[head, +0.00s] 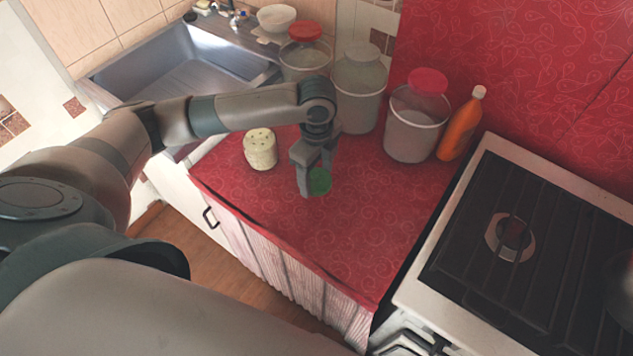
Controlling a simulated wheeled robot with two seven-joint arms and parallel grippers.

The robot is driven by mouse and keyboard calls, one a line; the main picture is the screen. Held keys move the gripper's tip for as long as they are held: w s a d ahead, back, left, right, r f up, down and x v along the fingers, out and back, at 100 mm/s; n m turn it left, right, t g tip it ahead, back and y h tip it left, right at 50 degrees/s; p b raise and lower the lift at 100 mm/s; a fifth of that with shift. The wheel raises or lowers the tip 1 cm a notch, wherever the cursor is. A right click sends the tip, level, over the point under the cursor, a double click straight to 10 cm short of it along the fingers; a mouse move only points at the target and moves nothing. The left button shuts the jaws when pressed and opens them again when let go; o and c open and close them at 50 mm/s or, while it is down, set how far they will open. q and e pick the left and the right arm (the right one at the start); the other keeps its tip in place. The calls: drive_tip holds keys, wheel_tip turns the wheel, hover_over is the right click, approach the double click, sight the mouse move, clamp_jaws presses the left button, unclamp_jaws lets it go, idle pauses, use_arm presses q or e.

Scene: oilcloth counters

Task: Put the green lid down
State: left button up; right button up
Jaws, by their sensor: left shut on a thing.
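The green lid (320,182) is a small round disc low over the red oilcloth counter (290,240). My left gripper (313,188) points down and is shut on the lid, its fingers covering part of the lid's left side. I cannot tell whether the lid touches the cloth. My right gripper does not show.
A cream spotted jar (260,149) stands left of the gripper. Several tubs, including one topped by a red lid (428,81), and an orange bottle (461,127) line the back. A stove (540,230) is at right, a sink (185,70) at left. The front counter is clear.

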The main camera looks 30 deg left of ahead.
sight(317, 185)
use_arm(q)
wheel_tip(317, 185, down, 3)
drive_tip(key=shift+f+p, duration=0.2)
drive_tip(key=shift+p, duration=0.3)
drive_tip(key=shift+f, duration=0.3)
drive_tip(key=o, duration=1)
drive_tip(key=shift+f, duration=0.1)
